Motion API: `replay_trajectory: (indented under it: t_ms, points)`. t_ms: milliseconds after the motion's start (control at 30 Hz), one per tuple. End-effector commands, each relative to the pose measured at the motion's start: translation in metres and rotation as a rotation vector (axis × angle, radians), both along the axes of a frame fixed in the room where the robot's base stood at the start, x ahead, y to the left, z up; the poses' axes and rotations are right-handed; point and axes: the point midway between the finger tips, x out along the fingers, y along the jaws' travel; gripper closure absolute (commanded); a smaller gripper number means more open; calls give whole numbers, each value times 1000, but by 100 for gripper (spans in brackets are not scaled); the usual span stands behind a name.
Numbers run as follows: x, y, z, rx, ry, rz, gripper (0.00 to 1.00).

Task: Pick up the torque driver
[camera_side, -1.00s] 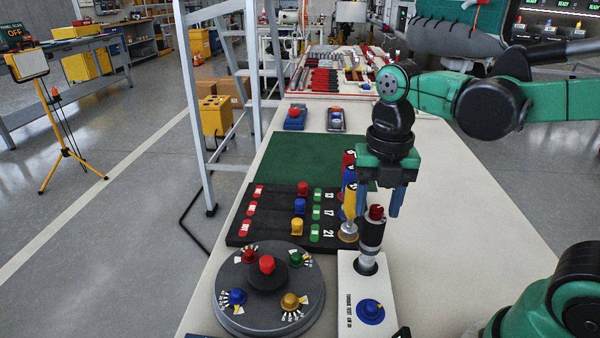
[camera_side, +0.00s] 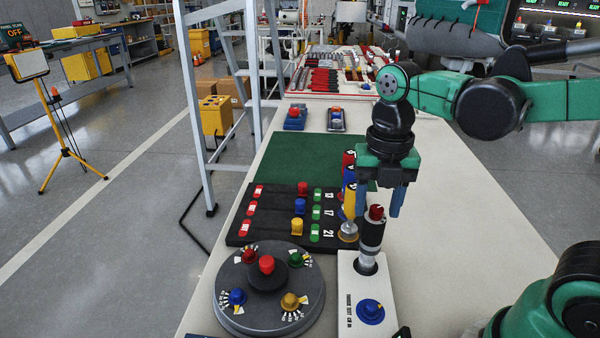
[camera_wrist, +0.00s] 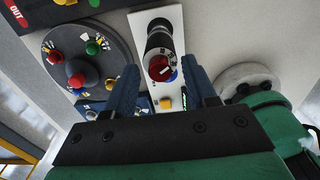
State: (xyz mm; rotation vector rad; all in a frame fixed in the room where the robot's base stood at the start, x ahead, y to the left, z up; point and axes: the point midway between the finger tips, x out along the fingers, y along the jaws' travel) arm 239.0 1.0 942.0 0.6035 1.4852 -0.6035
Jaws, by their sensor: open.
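The torque driver (camera_side: 373,235) stands upright in the white torque test block (camera_side: 349,276). It has a black grip, a red top and a silver lower shaft. In the wrist view the driver (camera_wrist: 158,45) shows end-on between the fingertips, its red cap towards the camera. My gripper (camera_side: 380,203) is open and empty, with its blue fingers pointing down, above and a little beyond the driver in the side view. In the wrist view my gripper's two fingers (camera_wrist: 162,68) appear on either side of the driver. I cannot tell any contact.
A round grey dial plate (camera_side: 236,311) with coloured knobs lies left of the block. Behind it is a black rack (camera_side: 270,219) with labels and coloured pieces; red, blue and yellow tools (camera_side: 349,200) stand at its right end. The bench right of the block is clear.

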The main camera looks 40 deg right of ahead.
Motion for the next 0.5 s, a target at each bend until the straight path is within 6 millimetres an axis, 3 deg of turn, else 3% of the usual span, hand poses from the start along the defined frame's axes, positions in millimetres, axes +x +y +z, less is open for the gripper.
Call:
replay_trajectory:
  t_ms: [33, 100, 500]
  points:
    - [0, 0, 0, 0, 0, 0, 34]
    - [0, 0, 0, 0, 0, 0, 20]
    - [1, -1, 2, 0, 0, -80, 20]
